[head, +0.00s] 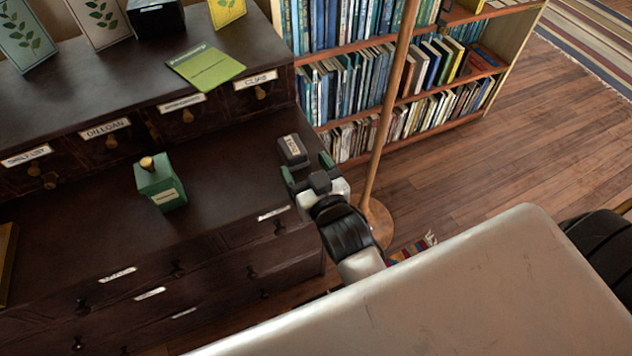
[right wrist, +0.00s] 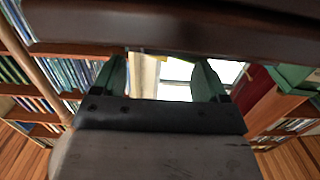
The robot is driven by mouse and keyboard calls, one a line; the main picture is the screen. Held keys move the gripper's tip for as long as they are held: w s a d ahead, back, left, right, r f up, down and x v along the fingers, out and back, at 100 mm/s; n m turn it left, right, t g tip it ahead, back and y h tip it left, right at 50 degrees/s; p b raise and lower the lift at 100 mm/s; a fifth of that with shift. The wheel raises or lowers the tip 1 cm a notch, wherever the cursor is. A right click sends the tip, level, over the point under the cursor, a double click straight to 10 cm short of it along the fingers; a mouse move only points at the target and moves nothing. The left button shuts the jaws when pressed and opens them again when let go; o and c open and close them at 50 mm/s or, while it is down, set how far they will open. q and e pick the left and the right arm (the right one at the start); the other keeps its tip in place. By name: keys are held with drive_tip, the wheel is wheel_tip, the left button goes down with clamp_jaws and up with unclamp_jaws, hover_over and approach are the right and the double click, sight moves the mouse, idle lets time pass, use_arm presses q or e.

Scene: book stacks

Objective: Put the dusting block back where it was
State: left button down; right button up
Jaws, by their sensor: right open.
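The dusting block (head: 292,149) appears to be the small dark block with a pale lettered label, at the right end of the dark desk top (head: 235,165). My right gripper (head: 307,168) is open beside the block's near end, with its fingertips close to it. I cannot tell whether they touch. In the right wrist view its two green fingers (right wrist: 162,82) are apart, with no block clearly visible between them. My left gripper is not in view.
A green box with a yellow knob (head: 160,182) stands on the desk. A green booklet (head: 206,68) lies on the raised drawer unit behind. A wooden pole (head: 388,120) stands just right of my right gripper, before a bookcase (head: 400,85). The desk's middle is clear.

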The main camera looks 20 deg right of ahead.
drive_tip(key=shift+s+r, duration=0.1)
drive_tip(key=shift+s, duration=2.45)
